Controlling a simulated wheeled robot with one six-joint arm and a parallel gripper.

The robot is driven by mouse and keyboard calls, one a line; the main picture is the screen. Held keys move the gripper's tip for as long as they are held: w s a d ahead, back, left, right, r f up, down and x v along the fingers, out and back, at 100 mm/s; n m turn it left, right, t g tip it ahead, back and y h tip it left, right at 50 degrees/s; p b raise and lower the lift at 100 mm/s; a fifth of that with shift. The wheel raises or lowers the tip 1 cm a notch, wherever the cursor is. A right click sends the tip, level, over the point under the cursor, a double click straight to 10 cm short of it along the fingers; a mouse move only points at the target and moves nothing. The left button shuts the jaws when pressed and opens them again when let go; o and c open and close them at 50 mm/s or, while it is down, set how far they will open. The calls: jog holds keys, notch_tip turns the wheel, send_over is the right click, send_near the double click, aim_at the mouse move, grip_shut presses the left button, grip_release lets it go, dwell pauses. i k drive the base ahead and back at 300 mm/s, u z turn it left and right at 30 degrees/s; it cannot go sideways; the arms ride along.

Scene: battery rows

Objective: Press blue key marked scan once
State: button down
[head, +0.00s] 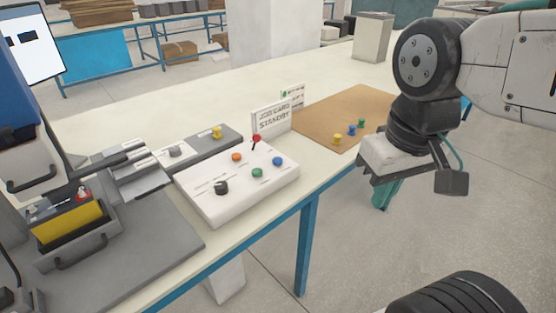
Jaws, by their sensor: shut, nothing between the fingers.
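A white sloped control box (205,208) stands on the bench, left of centre in the head view. A blue key (277,161) sits on its right part; any marking on it is too small to read. A green key (257,172) and an orange key (237,157) are beside it, with a black knob (221,187) at the left and a red-tipped lever (256,139) at the back. My gripper (385,195) hangs at the right, past the bench's front edge, clear of the box. It is shut and empty, touching nothing.
A sign reading standby (276,117) stands behind the box. A brown mat (310,113) with several coloured pegs lies to its right. A grey unit with a yellow knob (216,132) is behind left. A grey holder with a yellow block (70,224) is at left.

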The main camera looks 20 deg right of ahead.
aim_at(277, 161)
jog(key=k, duration=0.5)
jog(key=u, duration=1.3)
jog(key=i, duration=0.85)
jog(key=z, duration=1.15)
